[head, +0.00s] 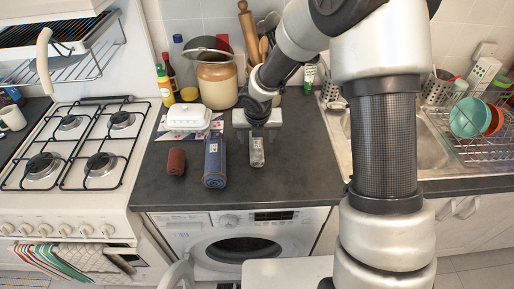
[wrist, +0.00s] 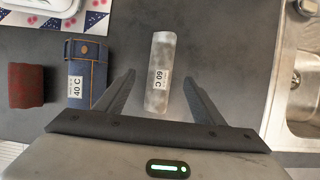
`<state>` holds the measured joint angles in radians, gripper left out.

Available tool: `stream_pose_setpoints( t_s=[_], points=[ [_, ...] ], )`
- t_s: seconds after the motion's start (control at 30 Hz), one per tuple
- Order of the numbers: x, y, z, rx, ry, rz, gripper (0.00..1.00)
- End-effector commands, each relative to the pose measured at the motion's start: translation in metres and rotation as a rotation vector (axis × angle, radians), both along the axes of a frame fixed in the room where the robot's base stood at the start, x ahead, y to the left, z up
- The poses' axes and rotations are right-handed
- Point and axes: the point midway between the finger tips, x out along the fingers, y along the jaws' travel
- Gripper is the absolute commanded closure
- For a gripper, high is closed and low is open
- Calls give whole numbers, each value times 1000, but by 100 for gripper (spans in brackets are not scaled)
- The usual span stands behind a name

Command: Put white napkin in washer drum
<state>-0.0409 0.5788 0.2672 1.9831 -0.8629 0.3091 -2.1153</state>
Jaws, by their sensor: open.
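The white napkin (head: 257,155) is a rolled, greyish-white cloth lying on the dark counter. In the wrist view the napkin (wrist: 163,60) shows a "60 C" label. My gripper (wrist: 160,82) is open and empty, pointing down over the counter. In the wrist view its two fingers appear on either side of the napkin's near part, with a gap on each side; I cannot tell the height above it. In the head view my gripper (head: 256,122) is at the napkin's far end. The washer drum (head: 243,249) is below the counter, its door (head: 178,274) swung open to the left.
A blue denim roll (head: 215,162) labelled "40 C" and a red-brown roll (head: 176,161) lie left of the napkin. A white butter dish (head: 189,117), jar (head: 217,83) and bottles stand behind. The stove (head: 75,150) is left, the sink (head: 405,145) right.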

Motion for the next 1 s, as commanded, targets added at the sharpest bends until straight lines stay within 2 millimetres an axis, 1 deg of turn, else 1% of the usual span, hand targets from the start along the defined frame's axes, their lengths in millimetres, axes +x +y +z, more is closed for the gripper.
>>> stream_pose_setpoints(
  t_s=[0.2,0.3,0.4,0.6,0.63,0.77,0.8,0.9,0.93,0.97,1.0],
  points=[
    [7,-3,-33,-4,4,1,38],
    [13,-2,-43,-1,3,1,38],
    [15,-3,-47,-1,1,0,38],
    [16,-3,-47,-1,1,0,38],
    [15,-3,-47,-1,1,0,39],
    [15,-3,-47,-1,1,-1,61],
    [15,-3,-47,-1,1,-1,68],
    [15,-3,-47,-1,1,-1,84],
    [15,-3,-47,-1,1,-1,84],
    [15,-2,-47,-1,1,-1,87],
    [15,-2,-47,-1,1,-1,88]
  ],
)
